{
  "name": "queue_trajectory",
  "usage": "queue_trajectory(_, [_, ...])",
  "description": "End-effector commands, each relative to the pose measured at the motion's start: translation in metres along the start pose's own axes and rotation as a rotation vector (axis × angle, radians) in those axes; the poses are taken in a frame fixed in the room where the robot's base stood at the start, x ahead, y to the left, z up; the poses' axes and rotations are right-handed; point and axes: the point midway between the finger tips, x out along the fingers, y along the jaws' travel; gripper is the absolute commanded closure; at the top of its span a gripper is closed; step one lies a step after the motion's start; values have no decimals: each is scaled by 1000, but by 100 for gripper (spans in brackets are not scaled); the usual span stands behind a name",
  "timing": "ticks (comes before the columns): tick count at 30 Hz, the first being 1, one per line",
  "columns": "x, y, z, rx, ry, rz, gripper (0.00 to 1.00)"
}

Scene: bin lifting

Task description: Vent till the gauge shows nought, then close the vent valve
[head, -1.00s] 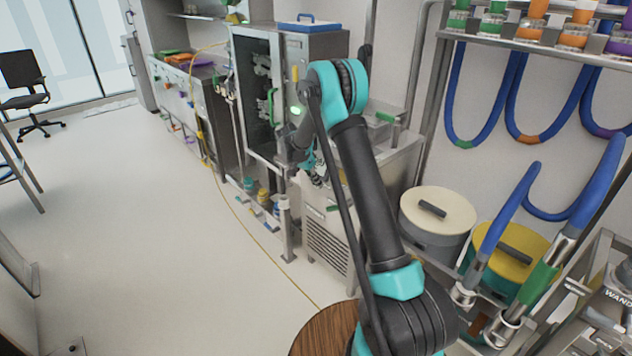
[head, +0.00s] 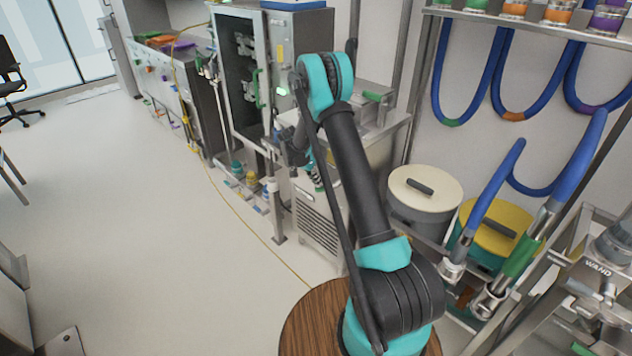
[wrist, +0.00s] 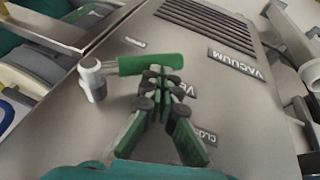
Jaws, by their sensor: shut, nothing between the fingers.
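A valve lever with a green handle (wrist: 150,64) and a metal pivot (wrist: 93,80) stands on a steel panel in the wrist view. The handle points to the right from the pivot. Labels lie around it; one reads VACUUM, one starts with "VE" and is partly covered, and one starts with "CLO". My gripper (wrist: 152,78) is shut and empty, its fingertips overlapping the handle's lower edge; I cannot tell if they touch it. In the head view my gripper (head: 318,180) is small and mostly hidden by my arm, in front of the steel cabinet (head: 318,215). I can make out no gauge.
Lidded drums, one cream (head: 425,190) and one yellow (head: 493,232), stand right of the cabinet. Blue hoses (head: 445,90) hang on the wall rack. A yellow cable (head: 235,215) crosses the floor. The floor at left is open.

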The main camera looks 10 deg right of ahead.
Motion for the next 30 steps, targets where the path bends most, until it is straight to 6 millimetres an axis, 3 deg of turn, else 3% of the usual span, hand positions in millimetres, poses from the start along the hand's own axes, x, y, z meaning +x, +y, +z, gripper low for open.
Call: queue_trajectory(30, [18, 0, 7, 1, 0, 0, 100])
